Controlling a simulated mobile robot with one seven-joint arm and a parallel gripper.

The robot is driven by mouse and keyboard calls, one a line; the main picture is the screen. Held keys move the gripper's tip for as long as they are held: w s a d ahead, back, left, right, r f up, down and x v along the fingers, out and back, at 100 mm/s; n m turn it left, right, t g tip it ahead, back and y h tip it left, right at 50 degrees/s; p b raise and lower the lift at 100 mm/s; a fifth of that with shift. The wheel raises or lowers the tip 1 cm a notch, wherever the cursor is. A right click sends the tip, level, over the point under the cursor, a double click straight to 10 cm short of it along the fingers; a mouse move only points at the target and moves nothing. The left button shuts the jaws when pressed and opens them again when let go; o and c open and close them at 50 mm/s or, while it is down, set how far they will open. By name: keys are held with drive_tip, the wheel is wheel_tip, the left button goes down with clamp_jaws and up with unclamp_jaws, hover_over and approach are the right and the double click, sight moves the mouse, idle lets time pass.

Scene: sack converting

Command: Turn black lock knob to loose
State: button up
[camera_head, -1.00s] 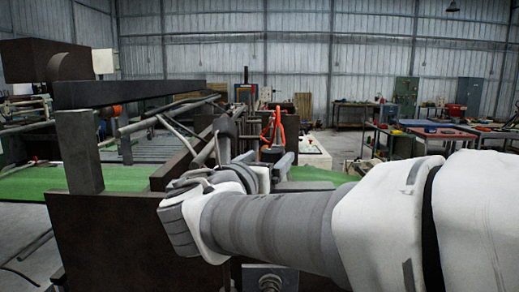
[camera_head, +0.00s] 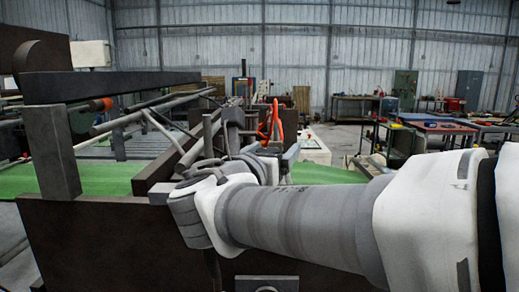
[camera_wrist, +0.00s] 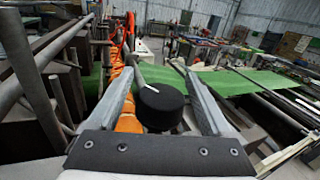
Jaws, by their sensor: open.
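A round black knob (camera_wrist: 161,108) with a short white line on its top shows in the wrist view. The line is toward the knob's upper left. My gripper (camera_wrist: 160,74) is open, with one grey finger on each side of the knob. The knob is between the fingers; I cannot tell whether either touches it. In the head view my gripper (camera_head: 276,163) is partly hidden behind my wrist, and I cannot make out the knob there.
Orange hose or cable (camera_wrist: 128,88) runs just left of the knob; it also shows in the head view (camera_head: 270,122). Dark machine frames and bars (camera_head: 110,85) stand left. A green belt (camera_wrist: 255,85) lies beyond. Work tables (camera_head: 435,130) stand farther right.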

clamp_jaws()
idle(0.4)
drive_tip(key=shift+f+y+b, duration=0.1)
drive_tip(key=shift+y+b, duration=0.2)
drive_tip(key=shift+y, duration=0.2)
drive_tip(key=shift+s+a+n+g+y+b, duration=0.25)
drive_tip(key=shift+a+n+g+y+b, duration=0.75)
drive_tip(key=shift+n+y+b, duration=2.15)
drive_tip(key=shift+s+a+n+g+y+b, duration=0.25)
drive_tip(key=shift+n+g+y+b, duration=1.9)
drive_tip(key=shift+y, duration=1.9)
drive_tip(key=shift+s+a+n+g+y+b, duration=0.25)
drive_tip(key=shift+a+n+g+y+b, duration=0.55)
drive_tip(key=shift+n+y+b, duration=2)
drive_tip(key=shift+d+n+g+y+p, duration=0.15)
drive_tip(key=shift+n+g+y+p, duration=0.4)
drive_tip(key=shift+y, duration=0.45)
